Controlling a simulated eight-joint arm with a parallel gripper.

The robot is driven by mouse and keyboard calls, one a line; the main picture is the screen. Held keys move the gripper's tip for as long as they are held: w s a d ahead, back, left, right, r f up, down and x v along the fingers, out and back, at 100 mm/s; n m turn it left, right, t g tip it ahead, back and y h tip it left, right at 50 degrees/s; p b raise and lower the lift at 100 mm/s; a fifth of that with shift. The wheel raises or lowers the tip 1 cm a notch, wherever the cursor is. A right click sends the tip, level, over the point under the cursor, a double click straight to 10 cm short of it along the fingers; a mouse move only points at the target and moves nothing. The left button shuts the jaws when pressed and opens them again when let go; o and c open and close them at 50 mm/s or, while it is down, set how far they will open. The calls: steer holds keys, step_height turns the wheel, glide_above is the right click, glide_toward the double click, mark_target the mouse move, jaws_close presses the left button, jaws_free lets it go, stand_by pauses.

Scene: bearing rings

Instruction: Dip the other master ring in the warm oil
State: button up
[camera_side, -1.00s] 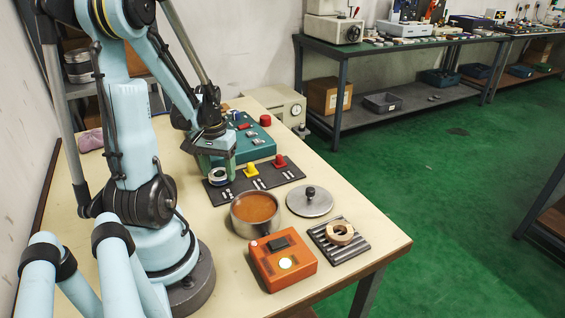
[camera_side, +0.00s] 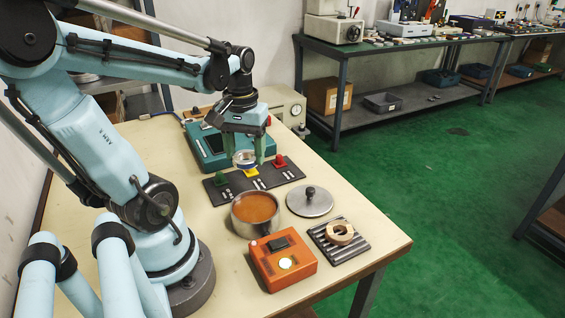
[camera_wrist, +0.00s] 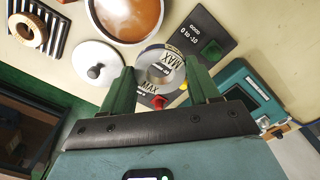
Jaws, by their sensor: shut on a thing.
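My gripper (camera_side: 246,156) is shut on a silver metal ring (camera_side: 244,159), which it holds in the air over the dark mat (camera_side: 214,194). In the wrist view the ring (camera_wrist: 147,72) sits between the two green fingers of my gripper (camera_wrist: 161,72). The pot of warm oil (camera_side: 255,208) is uncovered and filled with orange-brown liquid, nearer the camera than the ring. The oil (camera_wrist: 128,14) also shows at the top of the wrist view. The ring is apart from the pot.
Green, yellow and red pieces (camera_side: 280,160) stand on the mat. A steel lid (camera_side: 310,202) lies right of the pot. A tan ring (camera_side: 340,234) rests on a ribbed rack (camera_side: 358,247). An orange box (camera_side: 283,267) stands in front of the pot, and a teal device (camera_side: 207,148) behind the mat.

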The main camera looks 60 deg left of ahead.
steer(key=shift+w+d+r, duration=0.1)
steer(key=shift+d+r, duration=0.1)
steer(key=shift+d, duration=0.2)
glide_above(256, 220)
steer(key=shift+f, duration=2.8)
steer(key=shift+f, duration=0.55)
steer(key=shift+f, duration=0.3)
steer(key=shift+f, duration=0.7)
steer(key=shift+f, duration=0.3)
steer(key=shift+f, duration=0.85)
stand_by(1.8)
